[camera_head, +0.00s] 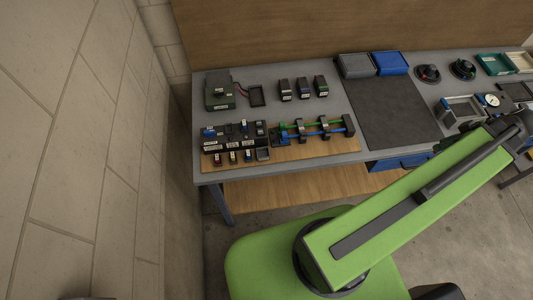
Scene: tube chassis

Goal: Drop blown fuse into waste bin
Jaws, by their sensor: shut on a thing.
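My green arm link reaches to the right edge, but my gripper and anything in its jaws do not show clearly. I cannot pick out the blown fuse. A dark block with labelled slots (236,144) sits on a wooden board at the left of the workbench and holds several small fuse-like parts. No bin is plainly marked as waste. Open containers on the bench are a grey bin (355,66) and a blue bin (391,63) at the back, and a grey tray (461,110) at the right, partly near my arm.
The workbench (290,63) stands against a wooden panel, with a block wall (85,120) close on the left. A green box (219,95), several dark blocks (303,88) and a rail fixture (318,130) stand on it. The dark mat (392,108) is clear.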

